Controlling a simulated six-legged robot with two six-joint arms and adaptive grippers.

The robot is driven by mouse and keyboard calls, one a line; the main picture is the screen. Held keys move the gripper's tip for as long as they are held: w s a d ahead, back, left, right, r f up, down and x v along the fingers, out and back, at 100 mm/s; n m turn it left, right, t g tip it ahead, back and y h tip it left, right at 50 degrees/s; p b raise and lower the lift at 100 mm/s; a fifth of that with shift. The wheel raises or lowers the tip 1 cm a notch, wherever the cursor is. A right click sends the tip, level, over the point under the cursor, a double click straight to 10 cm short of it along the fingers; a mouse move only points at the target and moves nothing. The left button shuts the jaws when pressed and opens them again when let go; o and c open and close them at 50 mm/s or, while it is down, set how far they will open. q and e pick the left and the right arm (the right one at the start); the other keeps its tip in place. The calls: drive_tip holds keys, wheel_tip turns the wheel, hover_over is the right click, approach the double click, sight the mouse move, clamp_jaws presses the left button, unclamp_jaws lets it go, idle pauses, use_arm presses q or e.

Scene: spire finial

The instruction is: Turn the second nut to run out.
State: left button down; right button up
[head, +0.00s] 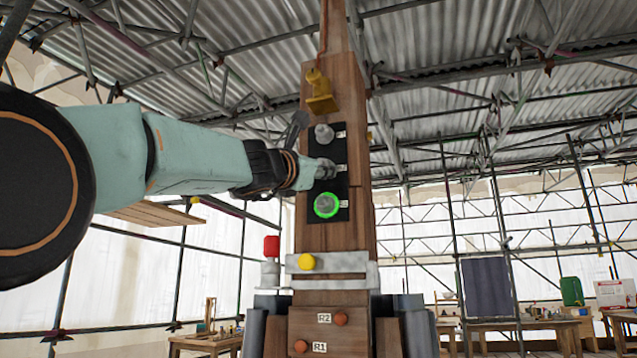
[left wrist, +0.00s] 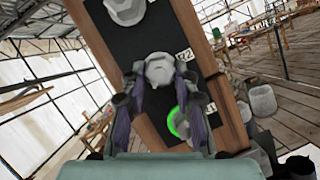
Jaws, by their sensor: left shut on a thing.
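A tall wooden spire post (head: 313,232) carries a black plate (head: 341,190) with a column of grey nuts. The top nut (head: 324,134) is bare. My left gripper (head: 318,172) reaches in from the left and is shut on the middle nut (head: 327,167). In the left wrist view this middle nut (left wrist: 160,72) sits between the two fingers, beside a white tag ending in 2. The bottom nut (head: 326,205) has a bright green ring around it; the ring is partly behind a finger in the left wrist view (left wrist: 176,123). My right gripper is not in view.
A yellow fitting (head: 319,92) sits above the plate. Below are a grey metal bracket (head: 340,264) with a yellow knob (head: 306,262), a red block (head: 271,246), and tags R2 and R1 by orange knobs. Scaffolding and workbenches (head: 530,330) stand behind.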

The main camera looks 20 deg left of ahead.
use_arm(q)
drive_tip(key=n+g+y+p, duration=0.1)
drive_tip(key=n+y+p, duration=0.1)
drive_tip(key=n, duration=0.7)
drive_tip(key=d+n+g+y+p, duration=0.1)
drive_tip(key=n+y, duration=0.4)
drive_tip(key=n, duration=0.5)
drive_tip(key=r+n+g+y+p, duration=0.1)
drive_tip(key=n+g+y+p, duration=0.1)
drive_tip(key=n, duration=0.8)
drive_tip(key=shift+d+g+y+p, duration=0.3)
drive_tip(key=shift+y+p, duration=0.15)
drive_tip(key=shift+y, duration=0.65)
drive_tip(key=shift+n+g+h+p, duration=0.45)
drive_tip(key=shift+n+p, duration=0.5)
drive_tip(key=shift+n, duration=0.65)
drive_tip(key=c, duration=1)
unclamp_jaws()
drive_tip(key=shift+r, duration=0.1)
